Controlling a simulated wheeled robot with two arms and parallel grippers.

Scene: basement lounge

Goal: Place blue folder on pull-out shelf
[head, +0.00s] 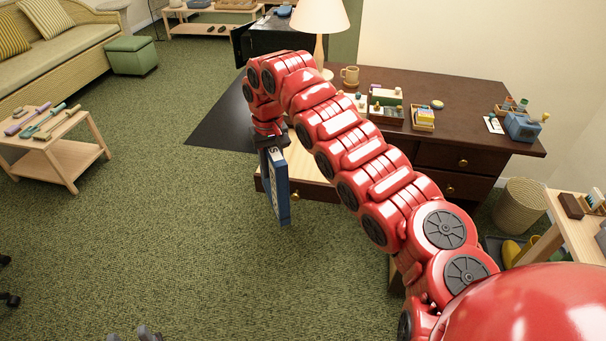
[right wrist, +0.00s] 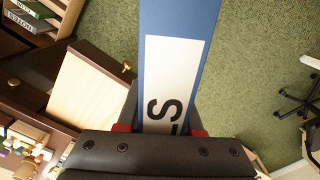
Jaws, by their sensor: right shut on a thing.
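The blue folder (head: 283,190) hangs upright in my right gripper (head: 268,143), over the floor in front of the desk. It also shows in the right wrist view (right wrist: 178,18), with a white label with black letters. My right gripper is shut on its end. The pull-out shelf (head: 312,164), a pale wood panel with a brass knob, extends from the desk to the right of the folder. It also shows in the right wrist view (right wrist: 88,90); my right arm covers part of it in the head view. Only the separated fingertips of my left gripper (head: 132,336) show, at the bottom edge, empty.
The dark desk (head: 455,120) carries a lamp (head: 322,25), a mug (head: 350,75) and several small boxes. A black flat surface (head: 225,125) lies left of the shelf. A low wooden table (head: 60,150) stands at left. Green carpet between is clear.

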